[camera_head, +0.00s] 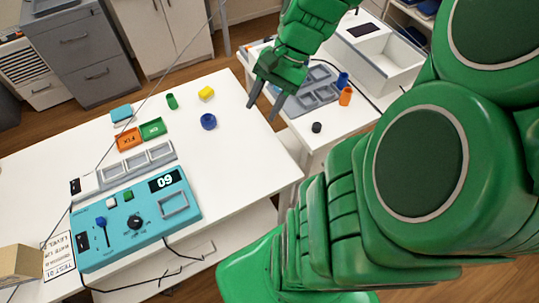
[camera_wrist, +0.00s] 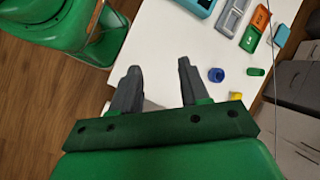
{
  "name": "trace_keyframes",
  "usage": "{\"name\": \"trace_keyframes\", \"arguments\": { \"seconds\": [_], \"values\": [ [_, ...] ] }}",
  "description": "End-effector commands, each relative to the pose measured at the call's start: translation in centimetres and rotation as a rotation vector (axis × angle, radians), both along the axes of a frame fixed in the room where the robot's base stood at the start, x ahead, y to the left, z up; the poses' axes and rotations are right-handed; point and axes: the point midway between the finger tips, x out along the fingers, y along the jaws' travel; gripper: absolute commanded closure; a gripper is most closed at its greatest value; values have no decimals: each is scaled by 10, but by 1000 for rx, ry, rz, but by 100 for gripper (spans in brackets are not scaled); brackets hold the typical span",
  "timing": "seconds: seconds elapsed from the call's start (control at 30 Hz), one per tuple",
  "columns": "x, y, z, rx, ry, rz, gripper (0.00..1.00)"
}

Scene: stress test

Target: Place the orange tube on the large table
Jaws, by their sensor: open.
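The orange tube (camera_head: 345,97) stands upright on the smaller white table (camera_head: 338,124) at the right, just in front of a blue tube (camera_head: 342,79). The large white table (camera_head: 240,150) fills the left and middle of the head view; part of it shows in the wrist view (camera_wrist: 150,42). My gripper (camera_head: 262,111) is open and empty, pointing down near the large table's right edge, left of the orange tube and apart from it. In the wrist view, my gripper's fingers (camera_wrist: 158,70) are spread with nothing between them. The orange tube is not seen there.
On the large table are a blue ring (camera_head: 208,121), a yellow block (camera_head: 206,93), a green tube (camera_head: 171,101), orange (camera_head: 130,138) and green (camera_head: 152,128) bins, and a teal console (camera_head: 137,222). The smaller table holds a grey tray (camera_head: 311,92) and a black cylinder (camera_head: 316,127).

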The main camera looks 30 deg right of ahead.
Motion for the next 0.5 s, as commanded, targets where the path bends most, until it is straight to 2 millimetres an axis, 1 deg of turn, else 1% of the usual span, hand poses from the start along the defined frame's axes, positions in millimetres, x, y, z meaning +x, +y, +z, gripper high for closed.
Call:
{"name": "trace_keyframes", "arguments": {
  "seconds": [0.03,0.1,0.23,0.4,0.5],
  "values": [
    [-8,12,2,-32,-8,69,55],
    [-19,24,4,-72,-22,158,55],
    [-42,43,6,-141,-40,321,55],
    [-73,59,9,-228,-68,522,55],
    [-90,63,11,-279,-85,635,55]
  ]
}}
